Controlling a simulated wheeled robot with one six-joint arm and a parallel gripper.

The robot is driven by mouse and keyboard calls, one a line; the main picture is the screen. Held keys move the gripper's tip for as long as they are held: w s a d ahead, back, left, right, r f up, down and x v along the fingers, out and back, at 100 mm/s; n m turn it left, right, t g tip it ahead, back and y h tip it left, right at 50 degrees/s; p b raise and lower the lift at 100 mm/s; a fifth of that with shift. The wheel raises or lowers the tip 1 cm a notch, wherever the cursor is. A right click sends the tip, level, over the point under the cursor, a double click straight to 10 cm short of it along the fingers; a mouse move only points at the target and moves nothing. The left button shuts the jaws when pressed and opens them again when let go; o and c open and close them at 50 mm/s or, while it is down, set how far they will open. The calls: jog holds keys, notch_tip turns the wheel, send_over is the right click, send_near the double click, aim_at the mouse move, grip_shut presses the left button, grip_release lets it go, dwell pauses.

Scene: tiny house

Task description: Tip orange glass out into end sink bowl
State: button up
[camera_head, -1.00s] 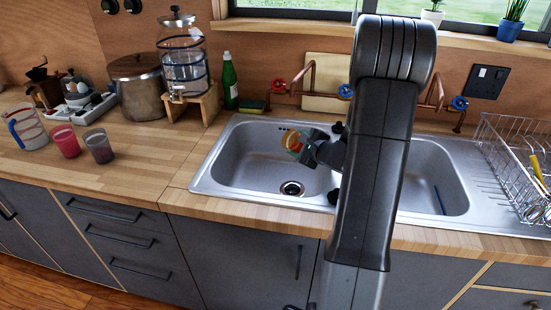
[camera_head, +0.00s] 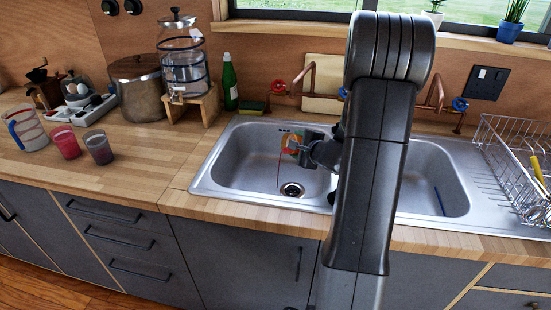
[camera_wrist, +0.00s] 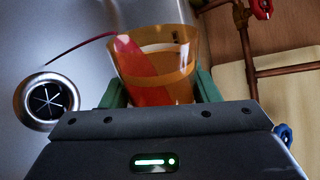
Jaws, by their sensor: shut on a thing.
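The orange glass (camera_head: 290,141) is tipped over above the left sink bowl (camera_head: 228,175). In the wrist view the orange glass (camera_wrist: 178,52) is see-through, with red liquid inside. A thin red stream leaves its rim towards the drain side, and a thin red line falls into the bowl in the head view. My gripper (camera_head: 298,147) is shut on the glass. Its green fingers (camera_wrist: 160,88) press on both sides in the wrist view. My arm hides part of the sink's middle. The drain (camera_head: 291,190) lies below the glass.
A right bowl (camera_head: 440,200) and a wire dish rack (camera_head: 510,165) lie to the right. Copper pipes with valve handles (camera_head: 460,104) run behind the sink. A green bottle (camera_head: 229,85), drink dispenser (camera_head: 184,60) and cups (camera_head: 66,142) stand on the left counter.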

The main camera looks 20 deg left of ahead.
jog(key=shift+r, duration=0.1)
jog(key=shift+s+a+r+n+t+h, duration=0.3)
jog(key=shift+s+a+r+n+h, duration=0.1)
jog(key=shift+s+a+n, duration=0.15)
jog(key=shift+w+b, duration=0.1)
jog(key=shift+b, duration=0.25)
jog(key=shift+s+a+r+n+t+h+b, duration=0.15)
jog(key=shift+n+b, duration=0.3)
jog(key=shift+b, duration=0.7)
jog(key=shift+s+a+r+n+t+h+b, duration=0.1)
jog(key=shift+r+n+t+h+b, duration=0.25)
jog(key=shift+b, duration=0.75)
